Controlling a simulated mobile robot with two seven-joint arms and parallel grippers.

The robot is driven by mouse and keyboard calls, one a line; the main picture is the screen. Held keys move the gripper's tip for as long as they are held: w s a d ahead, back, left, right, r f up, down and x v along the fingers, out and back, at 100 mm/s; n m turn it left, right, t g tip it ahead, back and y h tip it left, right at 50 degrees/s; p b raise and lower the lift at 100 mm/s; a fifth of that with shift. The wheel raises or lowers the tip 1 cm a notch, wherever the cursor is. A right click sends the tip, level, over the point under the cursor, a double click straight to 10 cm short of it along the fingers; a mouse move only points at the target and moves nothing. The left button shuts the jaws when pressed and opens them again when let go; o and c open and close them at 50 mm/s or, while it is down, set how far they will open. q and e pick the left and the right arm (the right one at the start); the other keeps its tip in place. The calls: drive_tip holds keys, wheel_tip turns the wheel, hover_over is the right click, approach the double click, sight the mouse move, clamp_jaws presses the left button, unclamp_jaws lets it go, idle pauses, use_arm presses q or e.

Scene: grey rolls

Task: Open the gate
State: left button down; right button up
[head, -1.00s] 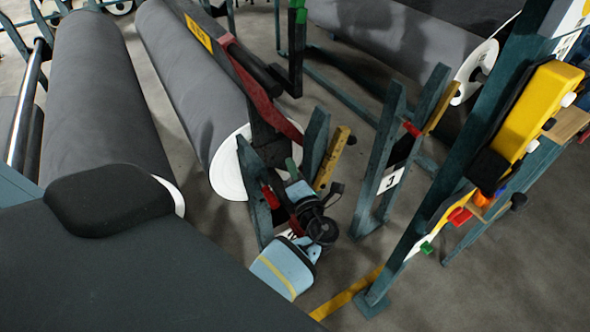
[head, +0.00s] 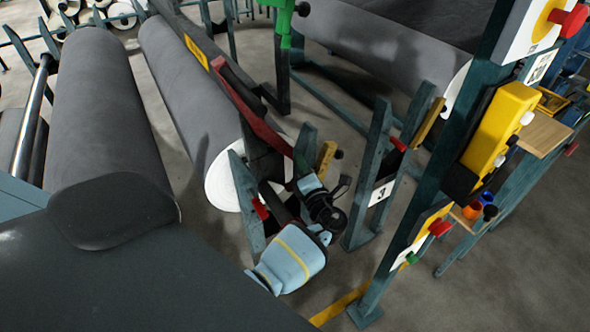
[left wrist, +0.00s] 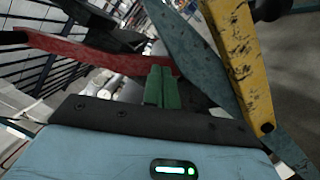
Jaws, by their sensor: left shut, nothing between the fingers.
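A red bar (head: 243,110) runs beside the middle grey roll, down to a pair of teal posts; it looks like the gate's arm, but I cannot tell for sure. My left gripper (head: 300,163) is at the bar's lower end, close to the posts. In the left wrist view its green fingers (left wrist: 162,88) are shut together with nothing between them. The red bar (left wrist: 95,50) crosses just beyond the fingertips; I cannot tell whether they touch. A yellow piece (head: 326,160) on the post is right of the gripper, and it also shows in the left wrist view (left wrist: 240,55).
Large grey rolls (head: 105,120) lie at the left and back. A teal post with a number 3 label (head: 381,192) stands right of the gripper. A tall post carries a yellow control box (head: 498,125) and buttons. Floor is open at lower right.

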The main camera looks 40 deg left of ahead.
use_arm(q)
drive_tip(key=shift+w+d+r, duration=0.1)
drive_tip(key=shift+w+d, duration=0.1)
drive_tip(key=shift+w, duration=0.25)
drive_tip(key=shift+w+d+r, duration=0.1)
drive_tip(key=shift+w+d, duration=0.1)
drive_tip(key=shift+w, duration=0.2)
use_arm(e)
drive_tip(key=shift+w, duration=0.25)
drive_tip(key=shift+w+r, duration=0.1)
drive_tip(key=shift+w, duration=0.1)
drive_tip(key=shift+s+d, duration=0.1)
drive_tip(key=shift+s, duration=0.05)
